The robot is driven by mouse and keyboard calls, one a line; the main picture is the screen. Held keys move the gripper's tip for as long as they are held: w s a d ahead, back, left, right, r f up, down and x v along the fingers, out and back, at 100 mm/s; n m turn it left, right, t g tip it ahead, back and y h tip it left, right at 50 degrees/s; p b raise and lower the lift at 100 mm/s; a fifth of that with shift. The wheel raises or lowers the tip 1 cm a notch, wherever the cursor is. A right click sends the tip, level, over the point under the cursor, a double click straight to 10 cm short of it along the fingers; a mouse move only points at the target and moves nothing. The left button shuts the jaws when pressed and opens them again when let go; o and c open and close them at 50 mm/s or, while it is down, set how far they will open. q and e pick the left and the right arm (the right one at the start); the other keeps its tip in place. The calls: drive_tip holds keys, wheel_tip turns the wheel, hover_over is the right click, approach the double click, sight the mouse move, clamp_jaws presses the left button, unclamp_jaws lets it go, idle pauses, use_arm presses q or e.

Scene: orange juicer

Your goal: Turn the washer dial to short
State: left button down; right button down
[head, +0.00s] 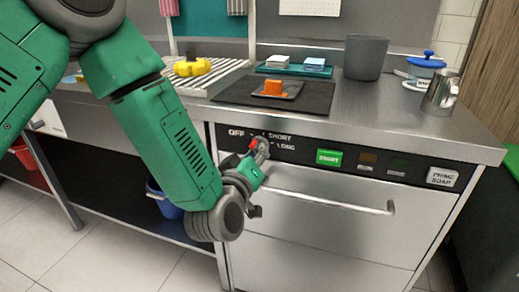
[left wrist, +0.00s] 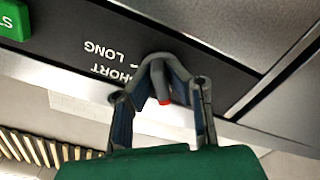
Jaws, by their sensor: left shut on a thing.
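The washer's black control panel (head: 300,146) runs along the front under the steel counter, with the words OFF, SHORT and LONG near its left end. The dial is mostly hidden by my left gripper (head: 259,152). Its red part (head: 252,143) shows at the fingertips. In the left wrist view, my left gripper (left wrist: 160,68) has its fingers closed together at the panel, with the dial's red part (left wrist: 165,101) between them. SHORT and LONG appear upside down beside the fingers; I cannot tell which mark the dial points to. My right gripper is not in view.
A green START button (head: 328,158) and a PRIME SOAP button (head: 442,177) are further right on the panel. A bar handle (head: 340,203) crosses the door below. On the counter stand a grey bin (head: 365,57), a metal pitcher (head: 440,93) and a dark mat (head: 310,103).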

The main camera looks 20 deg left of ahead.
use_arm(q)
drive_tip(key=m+p, duration=0.1)
drive_tip(key=m, duration=0.1)
drive_tip(key=m+p, duration=0.2)
drive_tip(key=shift+a+r, duration=0.1)
drive_tip(key=shift+r, duration=0.25)
drive_tip(key=m+p, duration=0.2)
drive_tip(key=m, duration=0.3)
drive_tip(key=shift+w+m+p, duration=0.1)
drive_tip(key=shift+m+p, duration=0.2)
drive_tip(key=shift+m, duration=0.1)
drive_tip(key=c, duration=1.6)
unclamp_jaws()
drive_tip(key=shift+f, duration=0.1)
drive_tip(key=shift+s+f, duration=0.15)
drive_tip(key=shift+s, duration=0.05)
drive_tip(key=s, duration=1.1)
drive_tip(key=shift+s+a, duration=0.15)
drive_tip(key=shift+s, duration=0.25)
